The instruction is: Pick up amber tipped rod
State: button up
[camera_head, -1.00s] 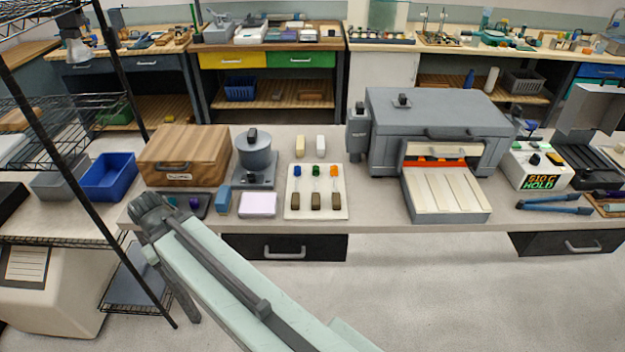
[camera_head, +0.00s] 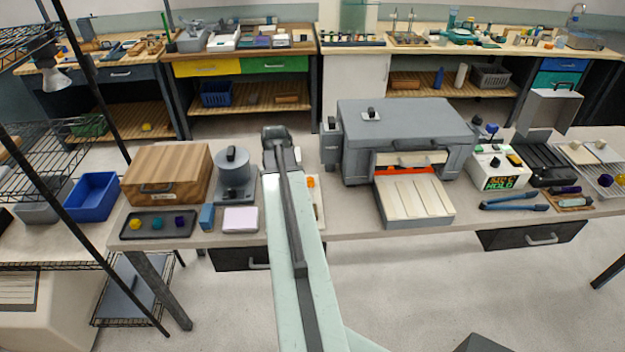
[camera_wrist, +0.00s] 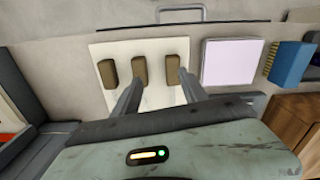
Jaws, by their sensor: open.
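The orange-amber tip of a rod (camera_head: 310,182) shows just right of my arm in the head view; the rest of that rod is hidden. The white board (camera_head: 320,211) under it is mostly covered by my arm. In the wrist view the board (camera_wrist: 123,50) carries three brown blocks (camera_wrist: 109,73) in a row; the rods and their tips are hidden behind my gripper body.
A large grey machine (camera_head: 405,125) stands right.

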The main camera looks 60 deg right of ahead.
aim_at(312, 197)
jog(key=shift+m, duration=0.9)
jog(key=s+d, duration=0.2)
jog(key=s+d+r, duration=0.1)
jog(key=s+d, duration=0.1)
jog(key=s, duration=0.1)
jog(key=s+d+r+p, duration=0.1)
jog(key=s+d, duration=0.1)
jog(key=d, duration=0.1)
jog(key=shift+s+d, duration=0.1)
jog(key=shift+s, duration=0.2)
notch_tip(312, 197, down, 3)
jog(key=b, duration=0.3)
jog(key=shift+w, duration=0.1)
jog(key=f+b, duration=0.5)
jog(key=shift+d+f, duration=0.15)
jog(key=shift+d, duration=0.05)
jog(key=shift+r, duration=0.2)
grip_shut()
